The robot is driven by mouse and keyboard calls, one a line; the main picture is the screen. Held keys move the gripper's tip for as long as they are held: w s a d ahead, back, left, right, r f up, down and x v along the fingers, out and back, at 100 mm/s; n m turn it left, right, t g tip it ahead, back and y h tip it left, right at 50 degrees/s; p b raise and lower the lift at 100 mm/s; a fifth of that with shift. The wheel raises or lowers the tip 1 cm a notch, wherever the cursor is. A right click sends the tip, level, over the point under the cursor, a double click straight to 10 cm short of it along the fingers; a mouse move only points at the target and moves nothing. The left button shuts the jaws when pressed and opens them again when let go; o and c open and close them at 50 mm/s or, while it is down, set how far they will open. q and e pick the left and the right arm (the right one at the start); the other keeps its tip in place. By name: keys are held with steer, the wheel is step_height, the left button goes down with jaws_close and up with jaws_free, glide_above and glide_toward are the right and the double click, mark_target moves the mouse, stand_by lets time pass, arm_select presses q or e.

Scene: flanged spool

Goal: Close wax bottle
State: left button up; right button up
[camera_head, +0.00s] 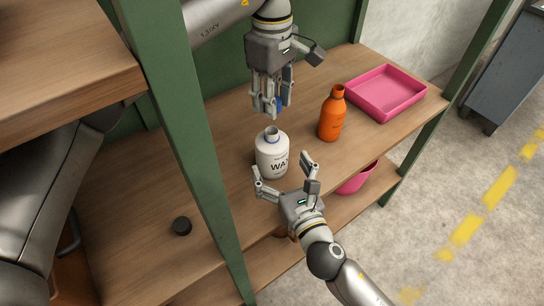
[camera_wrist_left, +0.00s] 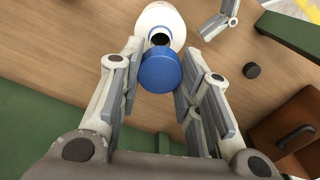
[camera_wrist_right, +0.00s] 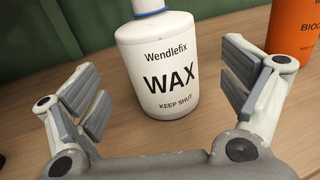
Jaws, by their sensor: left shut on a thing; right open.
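The white wax bottle (camera_head: 271,158) stands upright on the wooden shelf, its mouth uncovered and dark. Its WAX label faces the camera in the right wrist view (camera_wrist_right: 163,75). My left gripper (camera_head: 272,110) points down above the bottle and is shut on a blue cap (camera_wrist_left: 159,70). The cap is above the mouth, apart from it in the head view; the left wrist view shows part of the mouth beyond the cap. My right gripper (camera_head: 284,178) is open in front of the bottle, its fingers spread to either side, with no visible grip on it.
An orange bottle (camera_head: 332,115) stands right of the wax bottle, before a pink tray (camera_head: 385,92). A dark round piece (camera_head: 182,226) lies at the left of the shelf. A green post (camera_head: 185,130) rises at left. A pink bin (camera_head: 357,180) sits lower down.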

steer(key=x, duration=0.6)
steer(key=c, duration=1.5)
arm_select(q)
glide_above(272, 137)
steer(key=shift+f, duration=2.45)
arm_select(e)
steer(key=shift+c, duration=0.2)
arm_select(q)
steer(key=shift+f, duration=0.9)
steer(key=shift+f, duration=0.55)
